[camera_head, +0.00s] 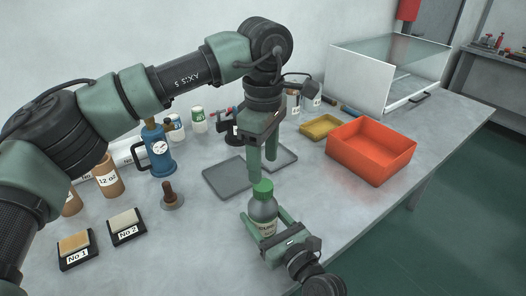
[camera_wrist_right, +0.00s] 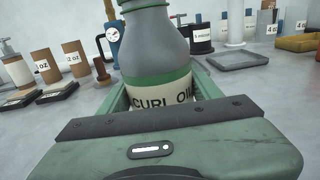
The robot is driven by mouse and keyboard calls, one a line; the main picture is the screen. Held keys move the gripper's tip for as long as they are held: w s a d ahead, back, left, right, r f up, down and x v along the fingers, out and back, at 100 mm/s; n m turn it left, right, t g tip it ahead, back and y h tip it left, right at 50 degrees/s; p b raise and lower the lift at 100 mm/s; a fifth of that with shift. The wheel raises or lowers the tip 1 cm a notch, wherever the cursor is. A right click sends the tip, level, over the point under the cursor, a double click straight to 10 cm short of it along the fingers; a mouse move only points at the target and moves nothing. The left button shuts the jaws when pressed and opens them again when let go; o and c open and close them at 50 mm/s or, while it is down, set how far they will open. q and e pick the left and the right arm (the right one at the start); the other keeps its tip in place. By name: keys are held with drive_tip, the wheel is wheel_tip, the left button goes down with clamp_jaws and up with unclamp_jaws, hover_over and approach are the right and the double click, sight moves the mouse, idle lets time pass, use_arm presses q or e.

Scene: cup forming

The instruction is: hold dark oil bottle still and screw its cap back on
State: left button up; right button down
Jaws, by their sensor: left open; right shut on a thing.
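The dark oil bottle (camera_head: 263,210) is grey with a green band and a pale label, and stands upright near the table's front. A green cap (camera_head: 262,187) sits on its top; I cannot tell how tightly. My right gripper (camera_head: 265,222) is shut around the bottle's body from the front. In the right wrist view the bottle (camera_wrist_right: 158,50) stands between the fingers, its label reading "CURL OIL"; its top is cut off by the frame.
Grey trays (camera_head: 229,177) lie behind the bottle. A blue jug (camera_head: 159,155), a brown-handled tamper (camera_head: 170,195) and two labelled blocks (camera_head: 127,225) stand to the left. An orange bin (camera_head: 371,150) and a yellow tray (camera_head: 320,127) are to the right. The table right of the bottle is clear.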

sight(263, 185)
use_arm(q)
drive_tip(key=n, duration=0.4)
drive_tip(key=shift+r+n, duration=0.15)
drive_tip(key=shift+n, duration=0.25)
drive_tip(key=n, duration=0.4)
drive_tip(key=shift+r+n, duration=0.1)
drive_tip(key=shift+n, duration=0.3)
drive_tip(key=n, duration=0.4)
drive_tip(key=shift+r+n, duration=0.1)
drive_tip(key=shift+n, duration=0.2)
drive_tip(key=n, duration=0.4)
drive_tip(key=shift+r+n, duration=0.15)
drive_tip(key=shift+n, duration=0.15)
drive_tip(key=n, duration=0.6)
drive_tip(key=shift+r+n, duration=0.15)
drive_tip(key=shift+n, duration=0.25)
drive_tip(key=n, duration=0.4)
drive_tip(key=shift+r, duration=0.1)
drive_tip(key=n, duration=0.5)
drive_tip(key=shift+r, duration=0.15)
drive_tip(key=shift+f, duration=4.05)
